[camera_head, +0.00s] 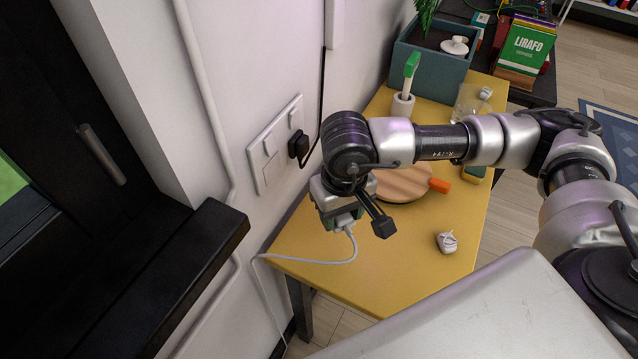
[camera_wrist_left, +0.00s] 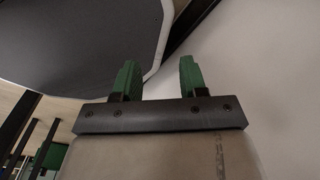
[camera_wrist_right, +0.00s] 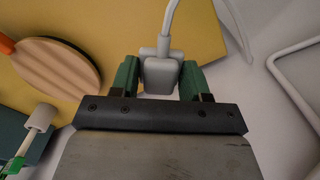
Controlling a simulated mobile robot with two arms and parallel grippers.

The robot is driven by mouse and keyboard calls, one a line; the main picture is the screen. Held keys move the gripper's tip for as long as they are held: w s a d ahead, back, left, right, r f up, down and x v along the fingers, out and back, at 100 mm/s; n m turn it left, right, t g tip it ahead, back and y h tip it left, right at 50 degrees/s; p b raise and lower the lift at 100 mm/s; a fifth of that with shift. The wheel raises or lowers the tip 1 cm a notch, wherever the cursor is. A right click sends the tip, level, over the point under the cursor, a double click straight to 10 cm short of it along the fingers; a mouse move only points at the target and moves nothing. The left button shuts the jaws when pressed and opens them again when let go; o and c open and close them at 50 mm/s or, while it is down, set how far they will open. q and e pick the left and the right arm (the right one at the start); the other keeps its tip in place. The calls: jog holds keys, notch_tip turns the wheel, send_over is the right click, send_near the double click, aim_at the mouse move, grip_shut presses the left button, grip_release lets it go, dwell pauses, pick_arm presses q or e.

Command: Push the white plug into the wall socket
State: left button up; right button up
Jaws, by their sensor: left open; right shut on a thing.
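The white plug (camera_wrist_right: 160,74) is between the green fingers of my right gripper (camera_wrist_right: 158,80), which is shut on it in the right wrist view. In the head view my right gripper (camera_head: 338,218) points down over the near left corner of the yellow table, and the plug (camera_head: 345,222) shows only in part below it. Its pale cable (camera_head: 335,262) loops left past the table edge and down. The white wall socket plate (camera_head: 272,158) is on the wall left of the gripper, apart from the plug. My left gripper (camera_wrist_left: 158,80) is open and empty in the left wrist view.
A black plug (camera_head: 299,146) with a black cable sits in the plate's right part. A black ledge (camera_head: 200,262) juts out at left. The yellow table (camera_head: 400,280) holds a round wooden board (camera_head: 402,184), a white cup with a green-handled brush (camera_head: 403,104) and a small white object (camera_head: 446,242).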

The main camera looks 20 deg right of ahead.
jog(key=a+m+y+p, duration=0.1)
jog(key=a+y+p, duration=0.25)
jog(key=a, duration=0.45)
pick_arm(q)
notch_tip(320, 180, up, 7)
jog(key=w+p, duration=0.1)
jog(key=p, duration=0.2)
jog(key=shift+w+a+r+p, duration=0.2)
jog(key=shift+w+a+p, duration=0.15)
jog(key=shift+a+p, duration=0.05)
pick_arm(e)
jog(key=m+t+y, duration=0.8)
jog(key=m+t, duration=0.1)
jog(key=t, duration=0.5)
send_near(272, 169)
jog(key=shift+w+a+h, duration=0.1)
jog(key=shift+h, duration=0.15)
jog(key=shift+w+a, duration=0.1)
jog(key=shift+w, duration=0.05)
pick_arm(q)
jog(key=shift+d+r+p, duration=0.1)
jog(key=shift+r+p, duration=0.6)
pick_arm(e)
jog(key=shift+x, duration=2.8)
